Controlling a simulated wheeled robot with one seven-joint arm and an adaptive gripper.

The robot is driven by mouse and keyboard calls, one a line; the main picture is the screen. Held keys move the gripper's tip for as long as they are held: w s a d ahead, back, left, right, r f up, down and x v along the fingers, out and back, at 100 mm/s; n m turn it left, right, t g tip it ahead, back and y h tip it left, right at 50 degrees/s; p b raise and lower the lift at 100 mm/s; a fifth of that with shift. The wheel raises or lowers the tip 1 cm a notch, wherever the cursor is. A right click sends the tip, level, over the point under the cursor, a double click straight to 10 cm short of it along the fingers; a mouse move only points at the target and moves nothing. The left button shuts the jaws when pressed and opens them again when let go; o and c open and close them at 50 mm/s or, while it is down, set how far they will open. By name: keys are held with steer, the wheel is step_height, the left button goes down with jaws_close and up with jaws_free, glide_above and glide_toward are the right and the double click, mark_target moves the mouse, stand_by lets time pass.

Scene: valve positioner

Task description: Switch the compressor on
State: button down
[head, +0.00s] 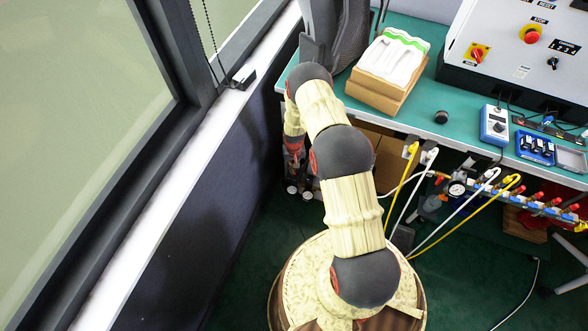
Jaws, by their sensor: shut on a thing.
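My gripper (296,163) is small and dark in the shade beside the bench's left end, pointing down. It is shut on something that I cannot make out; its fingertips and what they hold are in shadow. Just below it are two small round pressure gauges (299,192) near the floor, which seem to belong to the compressor. The compressor's body and its switch cannot be made out, hidden by the arm, the bench and the shade.
The green bench (425,115) bears a cardboard box (385,85), a control panel (525,50) and small instruments. Yellow and white hoses (470,225) hang below its front edge. A window ledge (185,165) and dark partition are close on the left. Green floor (475,290) is open at front right.

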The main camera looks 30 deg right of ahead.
steer(key=m+b, duration=0.1)
steer(key=m, duration=0.5)
steer(key=shift+m, duration=0.3)
stand_by(0.4)
steer(key=c, duration=2)
jaws_free()
steer(key=shift+c, duration=0.2)
steer(key=shift+o, duration=0.4)
step_height(320, 180, up, 12)
